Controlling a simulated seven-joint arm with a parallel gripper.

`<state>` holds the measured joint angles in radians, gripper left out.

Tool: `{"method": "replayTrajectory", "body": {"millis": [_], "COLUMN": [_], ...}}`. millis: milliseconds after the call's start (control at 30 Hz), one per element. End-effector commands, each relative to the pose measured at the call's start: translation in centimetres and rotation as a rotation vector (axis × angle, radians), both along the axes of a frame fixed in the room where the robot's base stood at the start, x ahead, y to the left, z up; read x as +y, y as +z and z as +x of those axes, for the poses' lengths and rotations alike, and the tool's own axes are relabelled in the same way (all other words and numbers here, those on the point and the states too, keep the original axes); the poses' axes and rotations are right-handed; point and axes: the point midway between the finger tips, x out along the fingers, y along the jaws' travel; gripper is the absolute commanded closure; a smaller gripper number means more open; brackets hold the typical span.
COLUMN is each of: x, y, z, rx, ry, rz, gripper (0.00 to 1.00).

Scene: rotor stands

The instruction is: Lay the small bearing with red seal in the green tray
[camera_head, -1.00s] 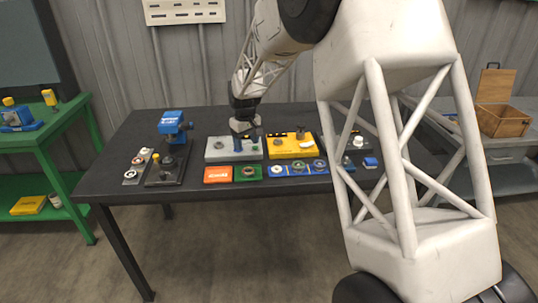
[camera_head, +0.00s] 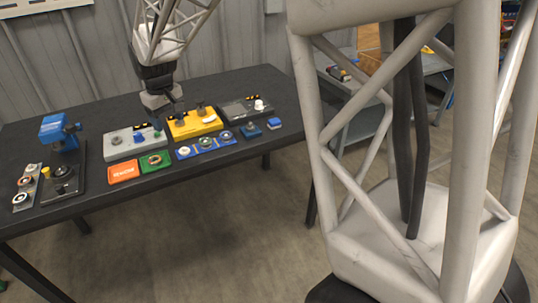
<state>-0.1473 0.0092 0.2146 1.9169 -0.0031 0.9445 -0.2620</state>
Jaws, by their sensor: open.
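The green tray (camera_head: 143,166) lies near the front edge of the black table, right of an orange tray. A brownish ring-shaped part (camera_head: 155,160) lies in it; its seal colour is too small to tell. Three blue trays (camera_head: 214,148) to the right hold round bearing-like parts, and I cannot make out a red seal on any. My gripper (camera_head: 166,114) is open and points down above the back of the table, between the grey stand and the yellow stand. I see nothing held in it, though its fingertips are small and dark.
The grey stand (camera_head: 118,152) and yellow stand (camera_head: 208,128) are behind the trays. The orange tray (camera_head: 124,172) is left of the green one. A blue press (camera_head: 57,130) and a grey strip with rings (camera_head: 29,174) stand at the left. A dark stand (camera_head: 240,113) is at the right.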

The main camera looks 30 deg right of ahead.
Motion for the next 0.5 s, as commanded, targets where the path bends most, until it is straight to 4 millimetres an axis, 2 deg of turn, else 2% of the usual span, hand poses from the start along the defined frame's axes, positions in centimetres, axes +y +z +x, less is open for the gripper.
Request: {"method": "replayTrajectory", "body": {"millis": [33, 100, 500], "x": [-0.5, -1.3, -5.0], "y": [1.6, 2.5, 5.4], "z": [-1.4, -3.1, -13.5], "rx": [-0.02, -0.03, -0.07], "ry": [-0.013, -0.034, -0.148], "rz": [0.003, 0.005, 0.015], "gripper": [0.36, 0.36, 0.36]}}
